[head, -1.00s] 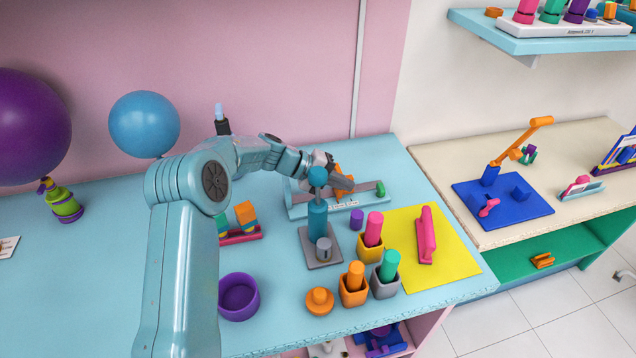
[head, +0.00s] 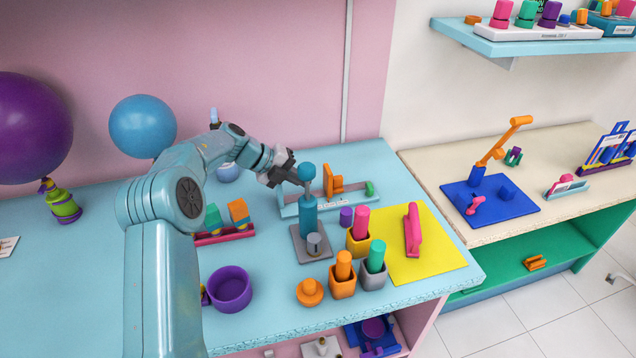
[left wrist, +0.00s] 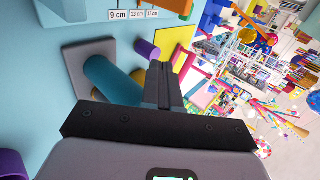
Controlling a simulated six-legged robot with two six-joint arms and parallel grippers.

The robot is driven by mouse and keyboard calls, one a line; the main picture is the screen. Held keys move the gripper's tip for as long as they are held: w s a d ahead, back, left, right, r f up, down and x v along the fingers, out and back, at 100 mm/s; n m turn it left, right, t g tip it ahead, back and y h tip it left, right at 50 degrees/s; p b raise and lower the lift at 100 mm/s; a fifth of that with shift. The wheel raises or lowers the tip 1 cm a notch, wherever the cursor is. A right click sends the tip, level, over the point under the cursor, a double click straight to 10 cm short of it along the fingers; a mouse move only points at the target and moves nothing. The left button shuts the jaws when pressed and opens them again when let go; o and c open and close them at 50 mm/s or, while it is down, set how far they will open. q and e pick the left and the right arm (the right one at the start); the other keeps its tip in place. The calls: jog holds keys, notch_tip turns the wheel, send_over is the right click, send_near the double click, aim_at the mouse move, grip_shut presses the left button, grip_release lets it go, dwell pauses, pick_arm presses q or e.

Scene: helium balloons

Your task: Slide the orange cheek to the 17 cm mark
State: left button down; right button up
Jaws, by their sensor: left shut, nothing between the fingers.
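The orange cheek (head: 333,181) stands on the light-blue gauge (head: 357,197), left of a green end piece (head: 369,187). A label strip on the gauge reads 9 cm, 12 cm and 17 cm in the left wrist view (left wrist: 133,14). An orange part, likely the cheek (left wrist: 178,5), is cut off at the top there. My left gripper (head: 300,183) is shut and empty, left of the cheek and apart from it, close behind the teal post. Its closed fingers also show in the left wrist view (left wrist: 161,86). My right gripper is not in view.
Pink, orange and green pegs in cups (head: 358,248) and a yellow mat (head: 432,262) lie to the right. A purple bowl (head: 230,289) sits at the front left.

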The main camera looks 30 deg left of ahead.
pick_arm(q)
jog(key=shift+a+r+y, duration=0.1)
jog(key=shift+a+y, duration=0.2)
jog(key=shift+a, duration=0.85)
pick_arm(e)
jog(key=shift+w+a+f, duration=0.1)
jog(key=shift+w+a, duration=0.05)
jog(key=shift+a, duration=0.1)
